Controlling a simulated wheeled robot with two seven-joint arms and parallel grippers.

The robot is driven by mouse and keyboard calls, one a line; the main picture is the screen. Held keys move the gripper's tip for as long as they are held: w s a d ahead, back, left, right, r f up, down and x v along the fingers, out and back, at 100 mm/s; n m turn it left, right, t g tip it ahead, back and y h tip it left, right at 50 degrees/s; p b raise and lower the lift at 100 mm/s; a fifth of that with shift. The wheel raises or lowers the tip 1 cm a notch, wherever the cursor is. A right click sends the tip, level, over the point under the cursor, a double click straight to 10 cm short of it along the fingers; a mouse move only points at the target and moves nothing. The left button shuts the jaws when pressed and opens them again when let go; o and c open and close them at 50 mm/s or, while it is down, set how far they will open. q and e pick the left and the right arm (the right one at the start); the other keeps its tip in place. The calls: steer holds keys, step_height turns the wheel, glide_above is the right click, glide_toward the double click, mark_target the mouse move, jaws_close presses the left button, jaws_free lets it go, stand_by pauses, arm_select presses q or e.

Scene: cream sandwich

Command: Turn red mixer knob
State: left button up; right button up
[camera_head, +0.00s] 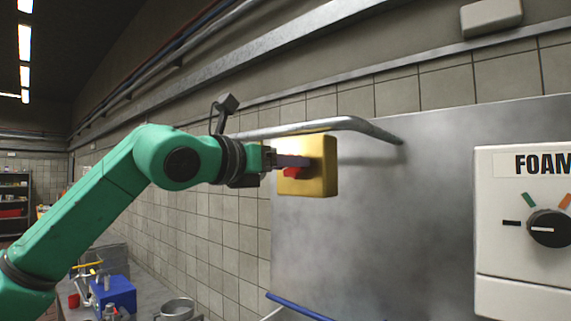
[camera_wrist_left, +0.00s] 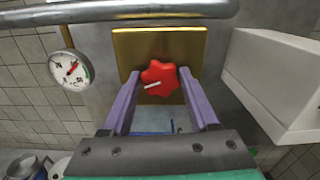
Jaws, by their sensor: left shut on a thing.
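The red mixer knob (camera_wrist_left: 160,78) has a lobed rim and a white pointer mark that points left and slightly down in the left wrist view. It sits on a yellow box (camera_head: 322,166), whose face also shows in the left wrist view (camera_wrist_left: 190,42). In the head view, only a small part of the knob (camera_head: 291,172) shows below the fingers. My left gripper (camera_wrist_left: 158,80) has one finger on each side of the knob and is shut on it. In the head view the left gripper (camera_head: 290,162) reaches the box from the left. My right gripper is not in view.
A metal pipe (camera_head: 330,123) runs just above the box. A white FOAM panel (camera_head: 510,245) with a black knob (camera_head: 548,229) projects at the right. A round gauge (camera_wrist_left: 71,70) is left of the box. A blue object (camera_head: 114,294) and a metal pot (camera_head: 178,308) stand lower left.

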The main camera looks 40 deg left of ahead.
arm_select(q)
steer(key=shift+m, duration=0.3)
steer(key=m, duration=0.9)
steer(key=shift+d, duration=0.2)
stand_by(0.4)
steer(key=o, duration=1.4)
